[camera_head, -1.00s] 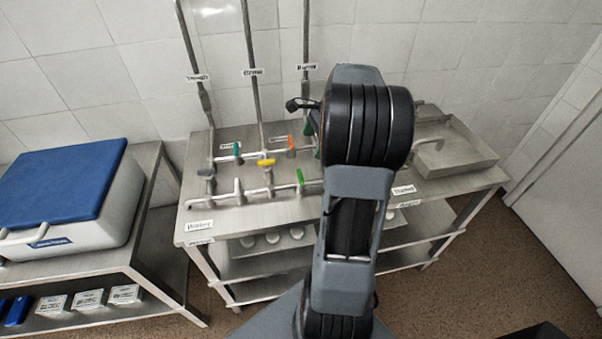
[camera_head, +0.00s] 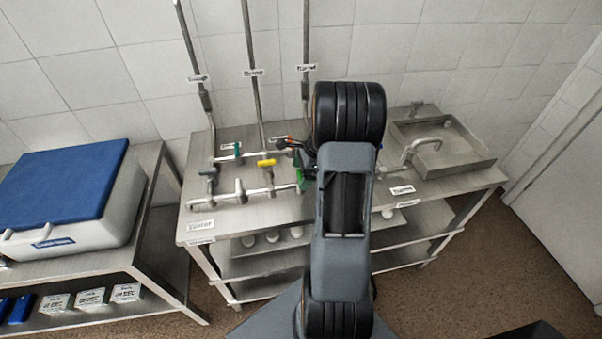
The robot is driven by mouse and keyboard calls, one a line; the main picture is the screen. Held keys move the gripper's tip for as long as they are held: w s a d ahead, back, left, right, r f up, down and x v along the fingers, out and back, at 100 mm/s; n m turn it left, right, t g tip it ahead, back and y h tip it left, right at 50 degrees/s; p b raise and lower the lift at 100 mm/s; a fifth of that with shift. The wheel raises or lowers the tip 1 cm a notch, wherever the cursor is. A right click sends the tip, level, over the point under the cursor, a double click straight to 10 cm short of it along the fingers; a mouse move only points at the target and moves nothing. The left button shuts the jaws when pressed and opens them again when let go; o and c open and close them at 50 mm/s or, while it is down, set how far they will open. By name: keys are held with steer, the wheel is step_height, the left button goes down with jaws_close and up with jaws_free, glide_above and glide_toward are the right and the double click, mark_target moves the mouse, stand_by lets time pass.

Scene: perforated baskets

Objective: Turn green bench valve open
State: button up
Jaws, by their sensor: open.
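The green valve handle (camera_head: 301,181) is on the front pipe of the steel bench (camera_head: 250,216), at the right end of the visible pipework. My arm stands in front of the bench and hides the pipe to the right of it. My gripper (camera_head: 297,155) is a small dark shape just left of my arm, close behind and above the green handle in the picture. It is open. Its fingertips are largely hidden, and I cannot tell whether they touch the handle.
A yellow handle (camera_head: 266,163) and a teal handle (camera_head: 237,149) sit on nearby pipes. An orange handle (camera_head: 289,139) is partly covered by my gripper. Upright pipes rise behind. A sink (camera_head: 470,165) with a tap is at right, a blue-lidded box (camera_head: 60,185) at left.

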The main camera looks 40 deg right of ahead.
steer(key=shift+a+f, duration=0.1)
steer(key=shift+f, duration=0.1)
steer(key=shift+c, duration=0.2)
steer(key=c, duration=0.9)
